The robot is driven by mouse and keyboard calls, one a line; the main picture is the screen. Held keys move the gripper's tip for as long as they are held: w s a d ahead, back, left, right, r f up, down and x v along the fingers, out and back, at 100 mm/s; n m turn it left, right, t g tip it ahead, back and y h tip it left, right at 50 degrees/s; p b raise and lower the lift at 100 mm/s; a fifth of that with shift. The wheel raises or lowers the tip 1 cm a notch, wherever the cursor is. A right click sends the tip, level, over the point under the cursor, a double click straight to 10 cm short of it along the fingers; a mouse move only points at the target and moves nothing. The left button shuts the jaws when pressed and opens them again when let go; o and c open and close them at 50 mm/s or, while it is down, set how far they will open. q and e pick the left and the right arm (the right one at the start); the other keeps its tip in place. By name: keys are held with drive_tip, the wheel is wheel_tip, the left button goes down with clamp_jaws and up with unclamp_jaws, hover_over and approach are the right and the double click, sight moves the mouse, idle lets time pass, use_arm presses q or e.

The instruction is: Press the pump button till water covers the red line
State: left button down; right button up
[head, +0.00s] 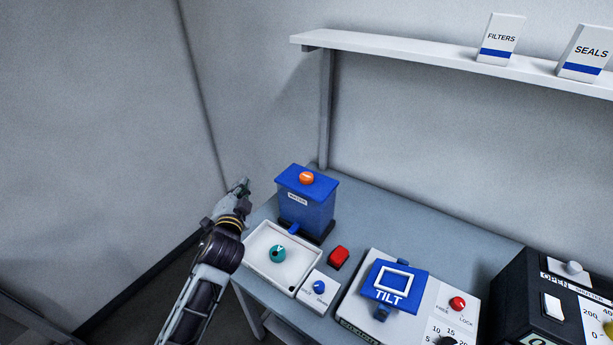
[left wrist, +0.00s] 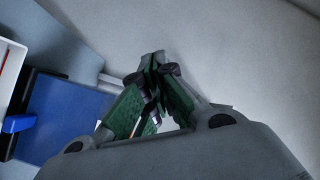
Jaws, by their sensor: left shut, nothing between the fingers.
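The blue pump box (head: 306,213), labelled with what looks like WATER, stands at the table's back left. Its orange button (head: 306,178) is on the top. A blue spout (head: 294,229) juts from its front towards a white tray (head: 255,245). A small round teal thing (head: 278,253) sits in the tray; I cannot make out a water level. My left gripper (head: 243,185) is shut and empty, left of the box and apart from the button. In the left wrist view its fingers (left wrist: 155,65) meet, with the blue box (left wrist: 75,118) to their left. My right gripper is not in view.
A red block (head: 339,257) and a small panel with a blue knob (head: 319,287) are near the tray. A TILT device (head: 394,287) and a black box (head: 520,300) stand to the right. A shelf (head: 420,60) with cartons runs above. The back table strip is clear.

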use_arm(q)
drive_tip(key=w+d+r+m+t+h, duration=0.1)
drive_tip(key=d+r+m+t+h, duration=0.1)
drive_tip(key=d+r+m+h, duration=0.55)
drive_tip(key=w+d+r+m+t+h, duration=0.1)
drive_tip(key=d+r+m+t+h, duration=0.1)
drive_tip(key=d+r+m+h, duration=0.6)
drive_tip(key=s+d+r+m+g+h, duration=0.2)
drive_tip(key=d+m+g, duration=0.4)
drive_tip(key=m, duration=0.5)
drive_tip(key=s+d+r+m+g+h, duration=0.15)
drive_tip(key=d+m+g, duration=0.35)
drive_tip(key=m+g, duration=0.5)
drive_tip(key=w+a+f+m+y, duration=0.6)
drive_tip(key=w+a+m+y, duration=0.1)
drive_tip(key=m+y, duration=0.2)
drive_tip(key=shift+w+a+f+y, duration=0.25)
drive_tip(key=shift+f+y, duration=0.15)
drive_tip(key=shift+y, duration=0.4)
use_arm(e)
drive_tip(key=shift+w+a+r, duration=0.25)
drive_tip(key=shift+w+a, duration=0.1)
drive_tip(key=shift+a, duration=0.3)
use_arm(q)
drive_tip(key=shift+f+m, duration=0.1)
drive_tip(key=shift+m, duration=0.15)
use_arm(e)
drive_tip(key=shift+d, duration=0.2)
